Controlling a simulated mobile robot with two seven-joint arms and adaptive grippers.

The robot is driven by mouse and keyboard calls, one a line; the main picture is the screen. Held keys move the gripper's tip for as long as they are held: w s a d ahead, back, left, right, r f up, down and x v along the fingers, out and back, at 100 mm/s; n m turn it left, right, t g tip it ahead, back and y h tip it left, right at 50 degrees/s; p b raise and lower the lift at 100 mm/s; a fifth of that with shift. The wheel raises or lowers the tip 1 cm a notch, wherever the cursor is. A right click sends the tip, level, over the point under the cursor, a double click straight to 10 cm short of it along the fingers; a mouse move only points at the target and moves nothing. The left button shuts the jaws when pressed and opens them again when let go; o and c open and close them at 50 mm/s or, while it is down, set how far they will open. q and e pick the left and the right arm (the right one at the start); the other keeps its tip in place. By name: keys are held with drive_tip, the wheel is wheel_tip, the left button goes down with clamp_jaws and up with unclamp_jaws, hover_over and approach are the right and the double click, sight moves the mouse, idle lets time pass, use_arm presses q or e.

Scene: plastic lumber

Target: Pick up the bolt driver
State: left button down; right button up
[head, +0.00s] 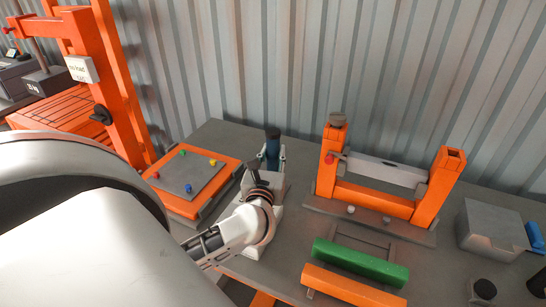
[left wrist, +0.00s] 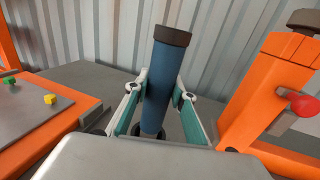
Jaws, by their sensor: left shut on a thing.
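The bolt driver looks to be the upright blue cylinder (head: 272,147) with a dark cap, near the back edge of the table in the head view. In the left wrist view the blue cylinder (left wrist: 163,80) stands between the teal finger pads, leaning slightly. My left gripper (head: 271,160) is shut on it, with the fingers on either side of its lower part. Its lower end is partly hidden by the gripper body, so I cannot tell whether it touches the table. My right gripper is in neither view.
An orange board (head: 164,202) with coloured pegs lies left of the gripper. An orange frame (head: 375,205) with a grey bar stands to the right. Green (head: 360,262) and orange (head: 345,287) beams lie in front. A grey box (head: 490,228) is far right. A corrugated wall closes the back.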

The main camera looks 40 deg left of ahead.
use_arm(q)
wheel_tip(320, 180, up, 20)
drive_tip(key=p, duration=0.2)
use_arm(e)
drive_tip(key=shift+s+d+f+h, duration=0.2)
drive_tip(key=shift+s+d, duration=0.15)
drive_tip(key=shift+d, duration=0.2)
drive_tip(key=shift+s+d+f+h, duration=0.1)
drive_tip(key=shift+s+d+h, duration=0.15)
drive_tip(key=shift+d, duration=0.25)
use_arm(q)
drive_tip(key=shift+a, duration=0.1)
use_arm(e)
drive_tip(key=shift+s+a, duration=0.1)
